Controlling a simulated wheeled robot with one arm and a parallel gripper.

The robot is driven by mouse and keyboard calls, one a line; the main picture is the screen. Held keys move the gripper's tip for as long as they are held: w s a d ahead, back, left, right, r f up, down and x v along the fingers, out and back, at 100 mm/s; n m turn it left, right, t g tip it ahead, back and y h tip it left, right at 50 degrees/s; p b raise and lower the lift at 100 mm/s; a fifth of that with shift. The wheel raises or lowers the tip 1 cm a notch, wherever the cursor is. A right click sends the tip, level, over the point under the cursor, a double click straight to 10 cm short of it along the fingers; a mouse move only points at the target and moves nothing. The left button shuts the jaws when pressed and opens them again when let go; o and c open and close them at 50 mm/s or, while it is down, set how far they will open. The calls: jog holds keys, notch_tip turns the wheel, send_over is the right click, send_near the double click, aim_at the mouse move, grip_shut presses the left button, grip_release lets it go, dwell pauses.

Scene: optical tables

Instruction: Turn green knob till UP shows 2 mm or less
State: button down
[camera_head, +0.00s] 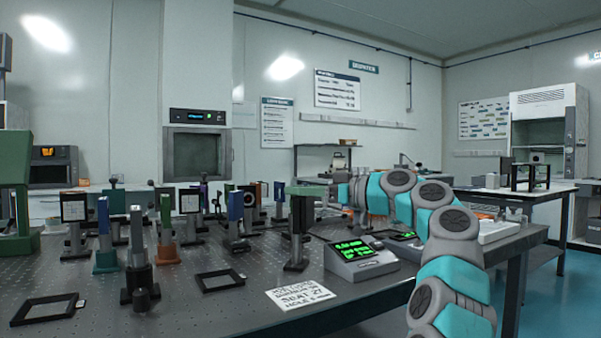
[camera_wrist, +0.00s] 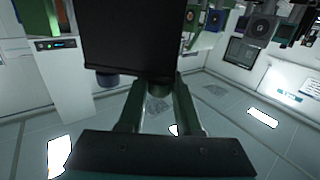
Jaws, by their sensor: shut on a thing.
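My gripper (camera_head: 318,190) reaches in from the right at the top of a dark post mount (camera_head: 297,240) on the optical table (camera_head: 225,312). In the wrist view my gripper (camera_wrist: 159,88) has its two dark green fingers on either side of a small part below a large dark block (camera_wrist: 130,38). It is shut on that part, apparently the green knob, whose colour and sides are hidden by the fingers. A grey readout box (camera_head: 358,262) with a lit green screen stands right of the mount. Its figures are too small to read surely.
A printed card (camera_head: 300,292) lies in front of the readout. A second lit screen (camera_head: 403,236) is behind it. Several optics posts, among them a blue one (camera_head: 105,230) and an orange-based one (camera_head: 167,240), crowd the left. Flat black frames (camera_head: 220,281) lie in front.

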jog(key=shift+r+n+g+y+p, duration=0.3)
jog(key=shift+n+g+p, duration=0.2)
jog(key=shift+g+p, duration=0.3)
jog(key=shift+f+p, duration=0.15)
jog(key=shift+p, duration=0.15)
jog(key=c, duration=0.6)
grip_release()
jog(key=shift+f, duration=0.1)
jog(key=shift+d, duration=0.1)
jog(key=v, duration=0.7)
jog(key=shift+d, duration=0.3)
